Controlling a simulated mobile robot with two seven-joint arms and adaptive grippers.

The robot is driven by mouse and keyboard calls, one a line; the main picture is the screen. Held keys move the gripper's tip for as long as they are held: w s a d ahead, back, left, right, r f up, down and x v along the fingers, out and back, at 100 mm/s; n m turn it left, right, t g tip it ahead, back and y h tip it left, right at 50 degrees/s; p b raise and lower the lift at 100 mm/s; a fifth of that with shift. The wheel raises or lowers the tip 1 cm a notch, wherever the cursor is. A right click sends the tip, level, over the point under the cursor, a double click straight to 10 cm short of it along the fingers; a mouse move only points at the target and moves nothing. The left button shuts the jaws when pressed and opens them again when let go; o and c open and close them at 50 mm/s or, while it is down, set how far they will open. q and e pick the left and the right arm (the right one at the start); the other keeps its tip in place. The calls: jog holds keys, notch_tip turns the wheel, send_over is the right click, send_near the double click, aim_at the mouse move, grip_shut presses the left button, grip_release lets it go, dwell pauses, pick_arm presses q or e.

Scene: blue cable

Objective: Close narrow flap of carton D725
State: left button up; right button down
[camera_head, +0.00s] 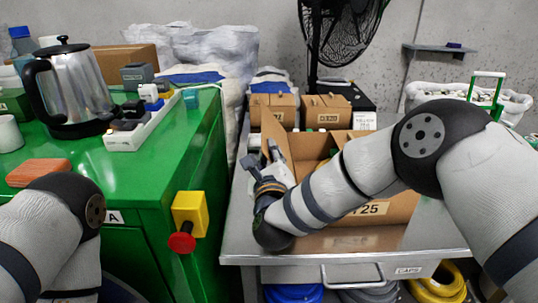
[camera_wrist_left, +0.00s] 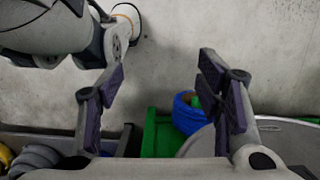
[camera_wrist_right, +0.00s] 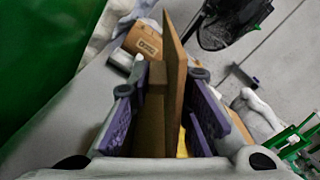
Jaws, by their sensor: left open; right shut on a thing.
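Carton D725 (camera_head: 400,207) is a brown cardboard box on the grey table, with its label partly hidden behind my right arm. A cardboard flap (camera_head: 277,135) stands up at its left end. My right gripper (camera_head: 271,158) is at that left end. In the right wrist view, an upright cardboard panel (camera_wrist_right: 173,75) lies between the fingers of my right gripper (camera_wrist_right: 163,85), which is shut on it. My left gripper (camera_wrist_left: 160,80) is open and empty in the left wrist view, with a bare wall behind it. It is outside the head view.
The grey table (camera_head: 240,240) stands right of a green cabinet (camera_head: 150,185) with a red-and-yellow stop button (camera_head: 187,220). Smaller cartons (camera_head: 325,108) stand behind carton D725. A kettle (camera_head: 70,90) and a white power strip (camera_head: 140,130) are on the cabinet.

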jog(key=shift+d+r+m+p, duration=0.15)
jog(key=shift+d+r+m, duration=0.2)
jog(key=shift+d+m, duration=0.3)
jog(key=shift+d+r+m+p, duration=0.15)
jog(key=shift+d+r+m, duration=0.2)
jog(key=shift+m, duration=0.5)
jog(key=shift+d+r+m, duration=0.2)
jog(key=shift+d+m, duration=0.65)
jog(key=shift+m, duration=0.15)
pick_arm(q)
jog(key=shift+w+r, duration=0.25)
pick_arm(e)
jog(key=shift+d+r+m, duration=0.2)
jog(key=shift+d+m, duration=0.65)
jog(key=shift+m, duration=0.25)
jog(key=c, duration=1.6)
grip_release()
jog(key=shift+o, duration=0.2)
jog(key=shift+w+r, duration=0.1)
